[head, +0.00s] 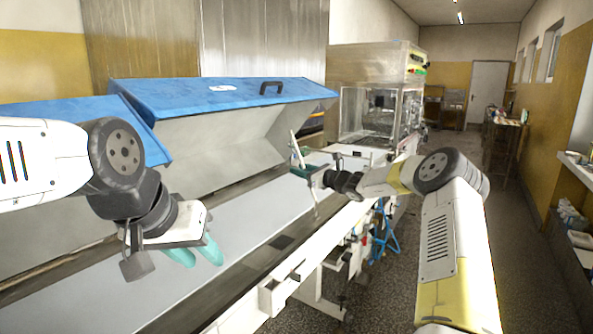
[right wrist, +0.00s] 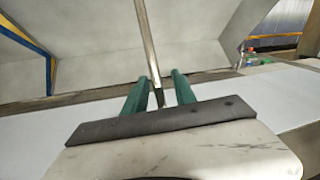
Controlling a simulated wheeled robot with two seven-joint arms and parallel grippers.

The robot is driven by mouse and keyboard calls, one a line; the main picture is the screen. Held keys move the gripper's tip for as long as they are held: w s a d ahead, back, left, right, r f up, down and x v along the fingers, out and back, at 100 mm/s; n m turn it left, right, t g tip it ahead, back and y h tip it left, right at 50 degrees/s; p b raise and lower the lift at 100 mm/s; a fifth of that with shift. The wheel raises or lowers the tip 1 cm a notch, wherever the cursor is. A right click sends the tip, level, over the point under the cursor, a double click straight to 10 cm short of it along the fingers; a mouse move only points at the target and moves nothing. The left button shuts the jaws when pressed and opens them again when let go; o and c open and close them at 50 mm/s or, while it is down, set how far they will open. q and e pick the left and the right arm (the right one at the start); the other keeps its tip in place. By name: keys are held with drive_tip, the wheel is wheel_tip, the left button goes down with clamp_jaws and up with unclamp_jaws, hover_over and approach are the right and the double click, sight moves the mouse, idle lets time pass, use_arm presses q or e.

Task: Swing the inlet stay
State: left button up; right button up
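The inlet stay appears to be the thin grey metal rod (head: 295,146) standing near the open blue-topped cover (head: 220,97). In the right wrist view the rod (right wrist: 147,40) runs down from the top edge, slightly tilted, between my right gripper's green fingers (right wrist: 160,92). The fingers stand apart with the rod nearer the left one; its lower end is hidden behind the gripper body. In the head view my right gripper (head: 303,170) is at the rod. My left gripper (head: 196,254) is empty, its green fingers apart, above the pale belt.
The long pale belt (head: 225,240) runs away below the raised cover. A white side rail (head: 270,296) edges the machine. A clear-walled cabinet (head: 380,112) stands at the far end. Blue hoses (head: 383,240) hang beside the machine; the floor aisle at right is open.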

drive_tip(key=shift+w+a, duration=0.35)
drive_tip(key=shift+w, duration=0.05)
drive_tip(key=shift+c, duration=0.4)
clamp_jaws()
idle(0.8)
